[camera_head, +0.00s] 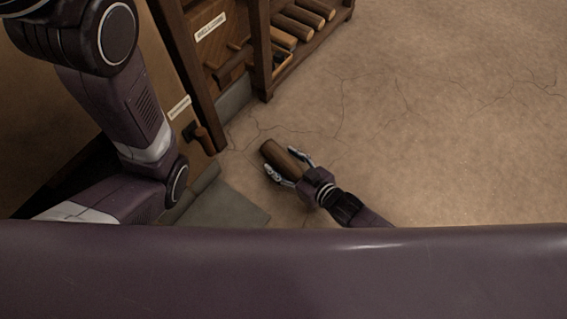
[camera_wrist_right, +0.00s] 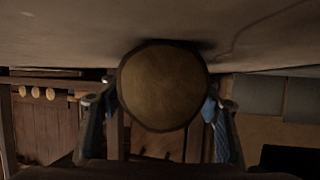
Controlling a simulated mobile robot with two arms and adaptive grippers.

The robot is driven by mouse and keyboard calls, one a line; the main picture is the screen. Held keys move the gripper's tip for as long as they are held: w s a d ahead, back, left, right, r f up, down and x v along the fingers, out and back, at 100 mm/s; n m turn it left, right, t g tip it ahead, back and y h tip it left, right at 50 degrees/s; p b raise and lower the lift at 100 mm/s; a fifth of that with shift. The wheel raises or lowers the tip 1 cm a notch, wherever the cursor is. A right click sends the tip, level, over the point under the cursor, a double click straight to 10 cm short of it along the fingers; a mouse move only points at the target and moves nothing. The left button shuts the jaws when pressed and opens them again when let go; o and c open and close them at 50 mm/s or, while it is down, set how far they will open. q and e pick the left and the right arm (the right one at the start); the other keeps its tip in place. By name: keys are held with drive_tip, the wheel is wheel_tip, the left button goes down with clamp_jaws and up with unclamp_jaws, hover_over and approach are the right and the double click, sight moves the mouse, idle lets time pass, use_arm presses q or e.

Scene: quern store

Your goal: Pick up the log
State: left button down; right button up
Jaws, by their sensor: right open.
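A short brown log (camera_head: 281,159) lies on the cracked floor in the head view, below the wooden shelving. My right gripper (camera_head: 288,166) is at the log's near end, with one finger on each side of it. In the right wrist view the log's round end face (camera_wrist_right: 163,87) fills the middle, between the two open fingers of the right gripper (camera_wrist_right: 160,112). Small gaps seem to show beside the log, but I cannot tell whether either finger touches it. My left arm comes in from the left in the head view; its gripper is out of the picture.
A wooden rack (camera_head: 330,27) with several logs stands at the top, beside a labelled wooden cabinet (camera_head: 212,45). A grey slab (camera_head: 228,205) lies on the floor left of my right gripper. The floor (camera_head: 440,120) to the right is clear.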

drive_tip(key=c, duration=1.4)
drive_tip(key=shift+c, duration=0.3)
drive_tip(key=shift+r, duration=0.2)
